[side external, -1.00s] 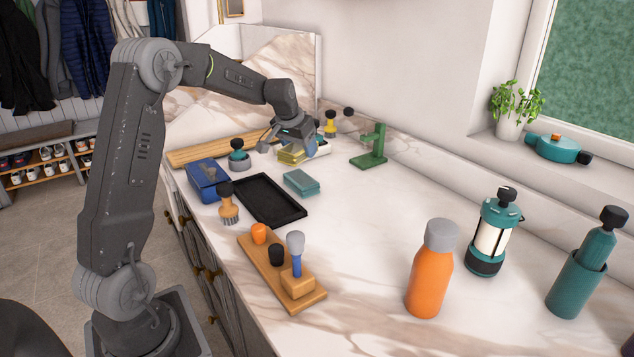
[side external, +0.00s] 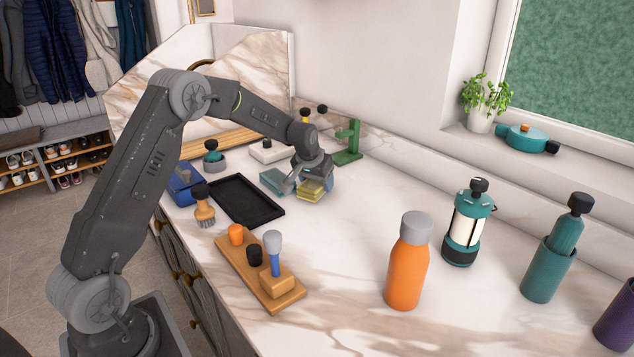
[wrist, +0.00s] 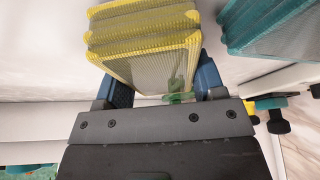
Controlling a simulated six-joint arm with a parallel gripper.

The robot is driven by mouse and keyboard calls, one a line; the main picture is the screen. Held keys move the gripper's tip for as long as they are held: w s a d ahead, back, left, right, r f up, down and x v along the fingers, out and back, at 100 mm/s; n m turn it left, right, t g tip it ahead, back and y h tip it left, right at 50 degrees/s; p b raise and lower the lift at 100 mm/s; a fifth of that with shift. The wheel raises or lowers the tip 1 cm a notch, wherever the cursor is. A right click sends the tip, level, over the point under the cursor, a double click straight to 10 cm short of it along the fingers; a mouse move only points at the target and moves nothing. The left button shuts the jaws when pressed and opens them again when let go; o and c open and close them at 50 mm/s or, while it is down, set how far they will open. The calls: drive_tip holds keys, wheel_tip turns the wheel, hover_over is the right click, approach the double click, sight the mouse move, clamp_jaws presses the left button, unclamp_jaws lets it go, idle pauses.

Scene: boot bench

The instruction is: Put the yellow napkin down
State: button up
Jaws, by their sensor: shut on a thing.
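The yellow napkin (side external: 312,190) is a folded, layered stack with yellow edges. My gripper (side external: 314,185) is shut on it over the marble counter, to the right of the teal folded napkin (side external: 273,180). In the wrist view the yellow napkin (wrist: 145,45) sits between the two blue fingers of my gripper (wrist: 160,85). The teal napkin (wrist: 270,28) shows at the upper right there. I cannot tell whether the yellow napkin touches the counter.
A black tray (side external: 270,214) and a wooden board (side external: 290,301) with pegs lie to the left and front. A green stand (side external: 348,145) is behind my gripper. An orange bottle (side external: 407,265) and a lantern (side external: 466,225) stand to the right. The counter between is clear.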

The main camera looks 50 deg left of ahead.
drive_tip(key=shift+f, duration=0.25)
drive_tip(key=o, duration=0.6)
drive_tip(key=shift+f, duration=0.1)
drive_tip(key=shift+o, duration=0.2)
drive_tip(key=shift+r, duration=0.25)
drive_tip(key=s+d+r+m, duration=0.1)
drive_tip(key=s+d+r, duration=0.35)
drive_tip(key=r, duration=0.35)
drive_tip(key=s+d+r, duration=0.3)
drive_tip(key=s+r, duration=0.2)
drive_tip(key=r, duration=0.3)
drive_tip(key=s+d+m, duration=0.1)
drive_tip(key=s+d, duration=0.3)
drive_tip(key=s, duration=0.4)
drive_tip(key=s+d+r+m+t+h, duration=0.1)
drive_tip(key=s+d, duration=0.4)
drive_tip(key=s, duration=0.3)
drive_tip(key=s+d+m, duration=0.1)
drive_tip(key=s+d, duration=0.3)
drive_tip(key=s, duration=0.4)
drive_tip(key=shift+s+d+r+h, duration=0.2)
drive_tip(key=shift+s+d+h, duration=0.1)
drive_tip(key=shift+h, duration=0.1)
drive_tip(key=shift+s+f+m, duration=0.25)
drive_tip(key=shift+s+m, duration=0.05)
drive_tip(key=shift+s, duration=0.1)
drive_tip(key=shift+c, duration=0.4)
